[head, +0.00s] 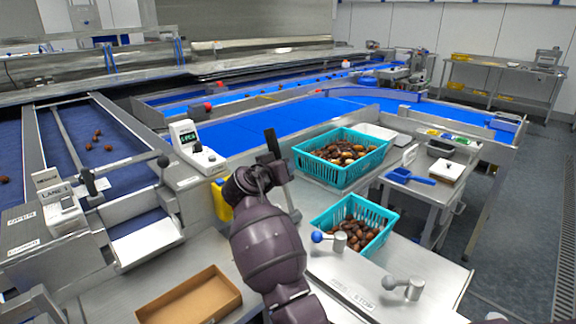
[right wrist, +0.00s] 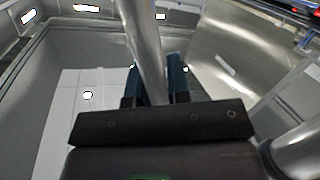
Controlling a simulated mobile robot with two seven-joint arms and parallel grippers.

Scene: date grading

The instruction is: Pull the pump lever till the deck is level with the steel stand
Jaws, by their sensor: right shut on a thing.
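My right gripper (head: 270,150) reaches up in the middle of the head view, left of the larger teal crate. In the right wrist view its two dark fingers (right wrist: 155,85) close on a bare steel rod, the pump lever (right wrist: 143,45), which runs up between them. The lever is hard to make out in the head view, where my arm covers that area. I cannot tell which surface is the deck or whether it is level with the steel stand. My left gripper is not in view.
A larger teal crate (head: 300,158) and a smaller teal crate (head: 322,222) hold dates. An empty brown tray (head: 190,300) lies at the front left. A blue-knobbed handle (head: 318,237) and a steel-knobbed handle (head: 390,283) stand at the front right. Blue belts (head: 265,125) run behind.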

